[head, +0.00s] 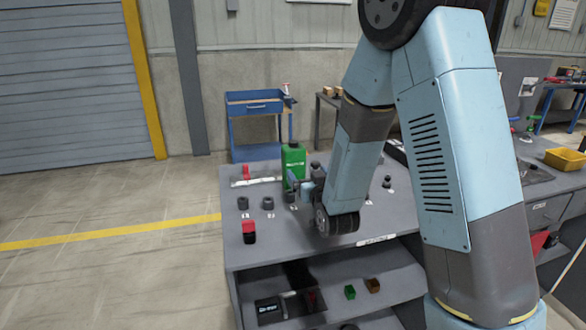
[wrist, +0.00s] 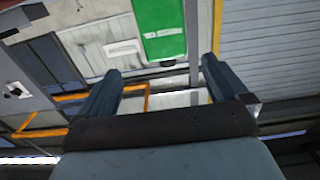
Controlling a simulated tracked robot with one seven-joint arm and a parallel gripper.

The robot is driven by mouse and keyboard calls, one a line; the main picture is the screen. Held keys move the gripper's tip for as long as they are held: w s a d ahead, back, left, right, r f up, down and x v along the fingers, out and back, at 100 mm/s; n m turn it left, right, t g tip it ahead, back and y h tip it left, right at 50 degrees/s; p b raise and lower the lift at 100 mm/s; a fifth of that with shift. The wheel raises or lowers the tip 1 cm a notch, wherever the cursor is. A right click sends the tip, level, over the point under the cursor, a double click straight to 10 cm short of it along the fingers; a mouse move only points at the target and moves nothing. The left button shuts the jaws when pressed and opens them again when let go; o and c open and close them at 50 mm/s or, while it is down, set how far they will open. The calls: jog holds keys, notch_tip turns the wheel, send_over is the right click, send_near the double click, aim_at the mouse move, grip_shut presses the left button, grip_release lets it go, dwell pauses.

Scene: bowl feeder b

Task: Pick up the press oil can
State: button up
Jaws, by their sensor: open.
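A green can (head: 293,162), which looks like the press oil can, stands upright on the grey bench (head: 290,240) near its back. My gripper (head: 300,188) is just in front of the can's lower part, at its right, and hides some of it. In the wrist view the can (wrist: 160,28) shows at the top, beyond the fingertips. My gripper (wrist: 160,78) is open there with nothing between its fingers. I cannot tell the exact gap between fingers and can.
Dark round parts (head: 243,203) stand on the bench left of my gripper. A black piece with a red top (head: 249,232) is near the left edge. A red item (head: 246,172) lies behind. A blue cart (head: 255,120) stands behind the bench. The front left bench top is mostly clear.

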aim_at(296, 157)
jog(key=x, duration=0.8)
jog(key=shift+w+a, duration=0.1)
jog(key=shift+w, duration=0.1)
jog(key=w, duration=0.1)
jog(key=w+a, duration=0.1)
jog(key=w+a+r, duration=0.1)
jog(key=w, duration=0.1)
jog(key=shift+w+f, duration=0.1)
jog(key=shift+w, duration=0.35)
jog(key=shift+c, duration=0.5)
jog(key=c, duration=1.6)
